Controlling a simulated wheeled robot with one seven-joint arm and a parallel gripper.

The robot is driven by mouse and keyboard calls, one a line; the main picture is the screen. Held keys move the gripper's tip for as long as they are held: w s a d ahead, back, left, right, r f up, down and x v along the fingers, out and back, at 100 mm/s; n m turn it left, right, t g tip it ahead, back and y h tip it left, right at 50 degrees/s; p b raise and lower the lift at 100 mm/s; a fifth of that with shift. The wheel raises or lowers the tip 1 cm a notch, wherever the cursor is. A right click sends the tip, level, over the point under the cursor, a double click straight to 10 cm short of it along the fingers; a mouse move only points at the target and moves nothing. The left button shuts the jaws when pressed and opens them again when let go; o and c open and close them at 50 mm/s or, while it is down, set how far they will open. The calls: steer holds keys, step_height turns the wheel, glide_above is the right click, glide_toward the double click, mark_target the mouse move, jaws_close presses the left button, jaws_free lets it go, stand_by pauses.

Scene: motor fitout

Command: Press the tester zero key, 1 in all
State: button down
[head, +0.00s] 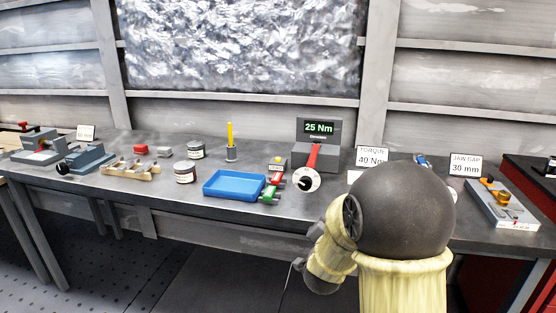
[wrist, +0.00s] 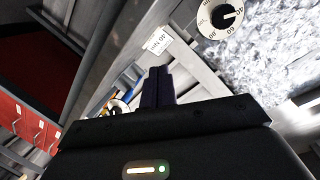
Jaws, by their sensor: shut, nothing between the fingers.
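The tester (head: 318,155) is a dark grey unit on the bench with a green "25 Nm" display (head: 319,128). A red lever (head: 313,158) lies across its front, with a white dial (head: 306,180) with a black centre below.
A blue tray (head: 235,195) and red and green parts (head: 272,187) lie left of the tester. Cards reading 40 Nm (head: 372,158) and 30 mm (head: 465,165) stand to the right. A grey fixture (head: 505,208) is at the right end. A numbered dial (wrist: 220,17) shows in the wrist view.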

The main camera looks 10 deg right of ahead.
steer(key=s+a+f+n+g+y, duration=0.5)
steer(key=s+a+f+n, duration=0.1)
steer(key=s+a, duration=0.1)
steer(key=s+f+n+g, duration=0.2)
steer(key=s+n+g, duration=0.1)
steer(key=s, duration=0.5)
steer(key=s+a+f+n+g+y, duration=0.1)
steer(key=s+f+n+g, duration=0.1)
steer(key=s, duration=0.5)
steer(key=shift+s+n+g+y, duration=0.35)
steer(key=shift+n+g, duration=0.25)
steer(key=shift+g, duration=0.3)
